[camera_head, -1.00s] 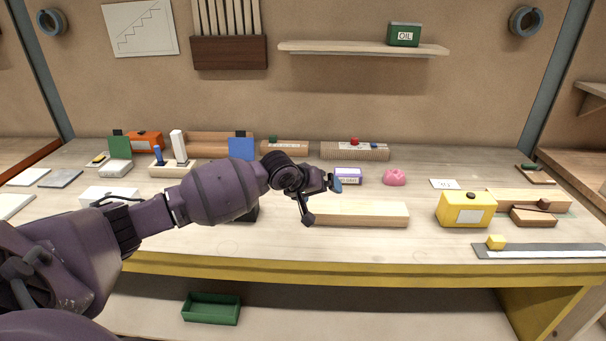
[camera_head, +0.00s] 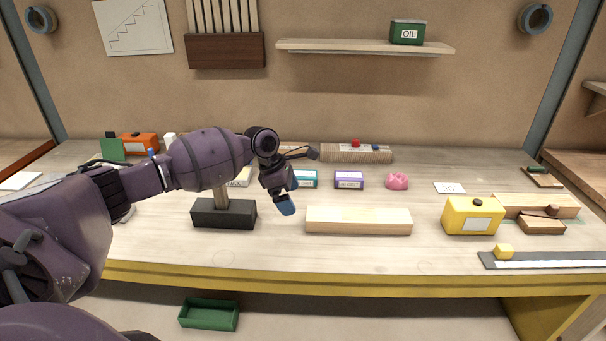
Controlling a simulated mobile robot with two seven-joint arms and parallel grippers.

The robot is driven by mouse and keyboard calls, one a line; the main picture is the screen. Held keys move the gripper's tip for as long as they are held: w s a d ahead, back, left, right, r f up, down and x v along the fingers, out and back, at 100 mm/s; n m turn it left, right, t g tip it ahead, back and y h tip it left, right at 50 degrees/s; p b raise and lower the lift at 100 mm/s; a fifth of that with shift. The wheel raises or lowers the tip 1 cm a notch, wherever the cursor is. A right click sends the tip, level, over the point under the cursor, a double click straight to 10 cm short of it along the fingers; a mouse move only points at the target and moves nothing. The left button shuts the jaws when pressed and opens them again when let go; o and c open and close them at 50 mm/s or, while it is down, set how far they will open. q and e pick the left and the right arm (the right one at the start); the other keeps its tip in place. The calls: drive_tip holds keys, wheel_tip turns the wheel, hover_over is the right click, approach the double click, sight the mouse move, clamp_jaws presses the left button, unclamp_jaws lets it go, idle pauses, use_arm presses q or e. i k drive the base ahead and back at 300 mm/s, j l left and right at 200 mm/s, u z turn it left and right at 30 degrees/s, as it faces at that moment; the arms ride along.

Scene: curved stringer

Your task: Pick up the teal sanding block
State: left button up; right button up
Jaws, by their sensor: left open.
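The teal sanding block (camera_head: 308,180) lies on the bench near the middle, with a white label on its front. Its left end is partly hidden behind my left gripper. My left gripper (camera_head: 300,181) is open and empty, with one blue-tipped finger pointing down in front of the block and the other finger reaching up and right behind it in the picture. I cannot tell whether it touches the block. My right gripper is not in view.
A purple labelled block (camera_head: 349,180) stands just right of the teal one, then a pink lump (camera_head: 397,181). A pale wooden bar (camera_head: 358,220) lies in front. A black base (camera_head: 223,214) with a post stands front left. A yellow case (camera_head: 473,216) is at right.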

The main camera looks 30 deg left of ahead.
sight(307, 178)
drive_tip(key=i+j, duration=0.7)
